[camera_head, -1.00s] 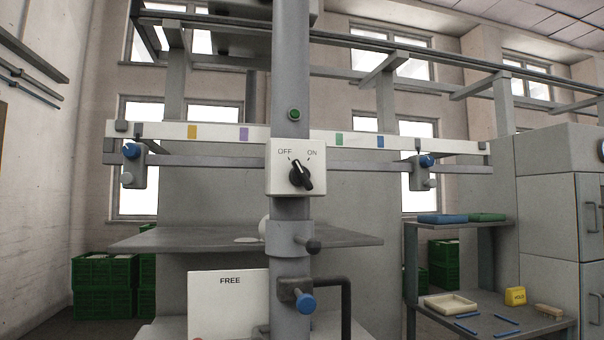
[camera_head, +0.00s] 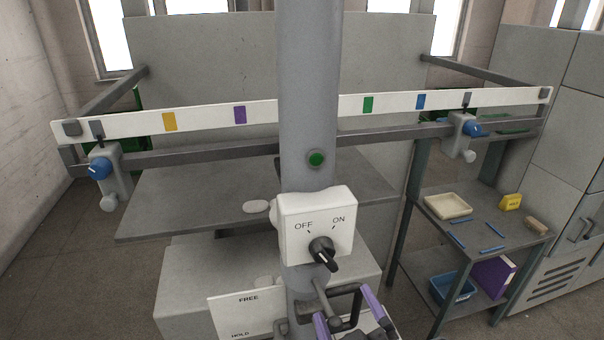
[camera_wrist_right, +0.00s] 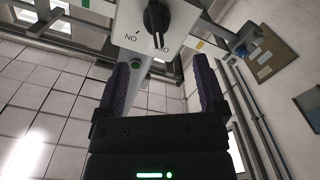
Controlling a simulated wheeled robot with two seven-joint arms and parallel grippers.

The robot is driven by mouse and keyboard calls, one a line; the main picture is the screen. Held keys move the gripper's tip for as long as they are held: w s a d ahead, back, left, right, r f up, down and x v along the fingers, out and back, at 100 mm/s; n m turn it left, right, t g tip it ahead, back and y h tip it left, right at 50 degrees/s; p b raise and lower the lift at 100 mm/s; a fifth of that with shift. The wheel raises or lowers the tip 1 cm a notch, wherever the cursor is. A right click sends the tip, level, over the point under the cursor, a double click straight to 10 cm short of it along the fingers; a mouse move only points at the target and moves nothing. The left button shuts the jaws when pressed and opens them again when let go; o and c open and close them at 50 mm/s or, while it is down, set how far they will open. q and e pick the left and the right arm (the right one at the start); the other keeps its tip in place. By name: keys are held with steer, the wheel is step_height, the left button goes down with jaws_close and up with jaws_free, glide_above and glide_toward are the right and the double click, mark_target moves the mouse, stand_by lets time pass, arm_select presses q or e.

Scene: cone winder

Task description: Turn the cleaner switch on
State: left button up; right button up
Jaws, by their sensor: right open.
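The cleaner switch is a white box (camera_head: 300,215) on a grey post, with OFF at its left and ON at its right. Its black knob (camera_head: 321,249) has its white mark at the upper left, towards OFF, and its grip end at the lower right. My right gripper (camera_head: 345,306) has purple fingers, open and empty, below the box. In the right wrist view the box is upside down, and the knob (camera_wrist_right: 157,18) lies beyond the open fingers (camera_wrist_right: 164,64), apart from them. My left gripper is not in view.
A green button (camera_head: 316,159) is on the post above the box. A dark bent handle (camera_head: 345,291) and a white FREE/HOLD plate (camera_head: 238,313) are close to my right gripper. A long marked rail (camera_head: 205,117) crosses behind the post. A shelf with a tray (camera_head: 448,206) stands at right.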

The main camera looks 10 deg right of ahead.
mark_target(326, 260)
steer(key=w, duration=0.5)
steer(key=w+r, duration=0.1)
steer(key=w, duration=0.2)
steer(key=shift+a, duration=0.1)
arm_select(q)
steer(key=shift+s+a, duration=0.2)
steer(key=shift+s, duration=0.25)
arm_select(e)
steer(key=shift+w+f, duration=0.15)
steer(key=shift+w, duration=0.4)
jaws_close()
